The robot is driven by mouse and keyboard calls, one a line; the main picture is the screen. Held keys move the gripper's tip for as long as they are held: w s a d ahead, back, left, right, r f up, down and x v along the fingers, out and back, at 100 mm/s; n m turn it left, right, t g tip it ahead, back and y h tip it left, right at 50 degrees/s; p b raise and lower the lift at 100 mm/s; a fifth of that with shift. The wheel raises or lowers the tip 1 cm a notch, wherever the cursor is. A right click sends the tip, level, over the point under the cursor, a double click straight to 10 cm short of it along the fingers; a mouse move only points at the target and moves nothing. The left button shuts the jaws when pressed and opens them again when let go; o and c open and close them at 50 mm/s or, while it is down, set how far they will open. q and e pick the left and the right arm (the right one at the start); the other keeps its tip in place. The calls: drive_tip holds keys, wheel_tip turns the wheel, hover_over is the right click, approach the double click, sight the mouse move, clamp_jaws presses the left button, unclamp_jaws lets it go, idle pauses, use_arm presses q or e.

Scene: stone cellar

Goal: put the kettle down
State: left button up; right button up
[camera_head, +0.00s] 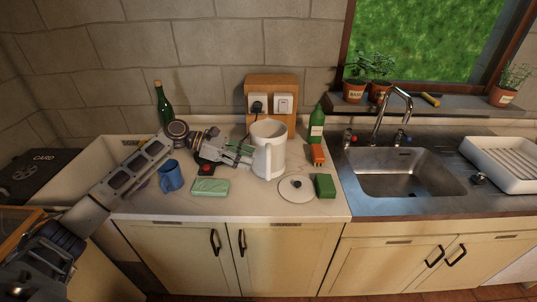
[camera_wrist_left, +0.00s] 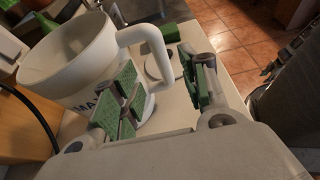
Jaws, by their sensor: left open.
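The white kettle (camera_head: 268,133) stands upright on the worktop, in front of the wooden socket board. Its handle faces toward me. My left gripper (camera_head: 238,153) is at the kettle's left side in the head view. In the left wrist view the kettle (camera_wrist_left: 65,62) fills the upper left, with its handle (camera_wrist_left: 150,48) just beyond and between the green-padded fingers of my open left gripper (camera_wrist_left: 160,92). I cannot tell whether a finger touches the handle. A round white lid (camera_head: 290,194) with a dark knob lies to the right of the kettle. My right gripper is not in view.
A blue mug (camera_head: 171,177), a green sponge (camera_head: 210,187) and a dark object with a red top (camera_head: 205,169) are near my left arm. A green bottle (camera_head: 316,127), an orange item (camera_head: 317,154) and a green block (camera_head: 325,186) stand right, before the sink (camera_head: 405,180).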

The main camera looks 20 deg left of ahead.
sight(268, 178)
use_arm(q)
drive_tip(key=shift+x, duration=1.6)
drive_tip(key=shift+d, duration=0.15)
drive_tip(key=shift+x, duration=2.5)
drive_tip(key=shift+f, duration=0.1)
drive_tip(key=shift+c, duration=0.4)
